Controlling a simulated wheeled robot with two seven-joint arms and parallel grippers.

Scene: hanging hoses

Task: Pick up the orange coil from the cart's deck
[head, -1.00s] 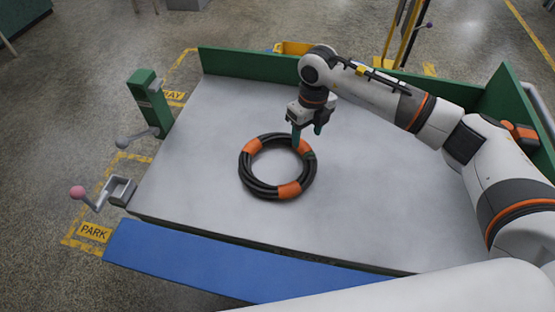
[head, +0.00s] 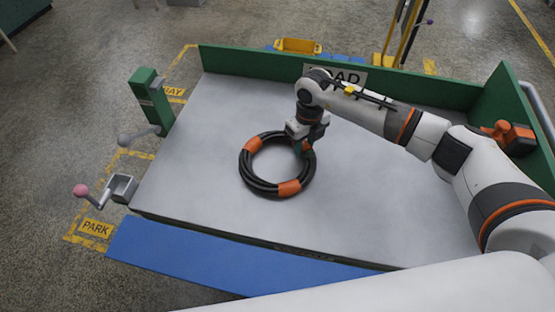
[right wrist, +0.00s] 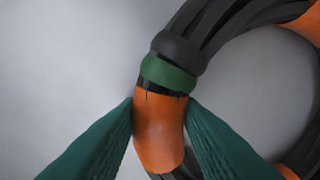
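The coil (head: 247,176) is a black hose ring with orange bands, lying flat on the grey deck (head: 350,190) of the cart. My right gripper (head: 304,150) is down at the coil's right upper side in the head view. In the right wrist view, its two green fingers (right wrist: 160,112) stand apart, one on each side of an orange band (right wrist: 158,135). They look very near or touching it; whether they press on it I cannot tell. A green ring (right wrist: 168,75) sits on the hose just beyond the band. My left gripper is not in view.
Green walls (head: 410,88) edge the deck at the back and right. A blue strip (head: 220,262) runs along the front. A green post (head: 150,97) and a crank with a pink knob (head: 81,190) stand at the left. The deck around the coil is clear.

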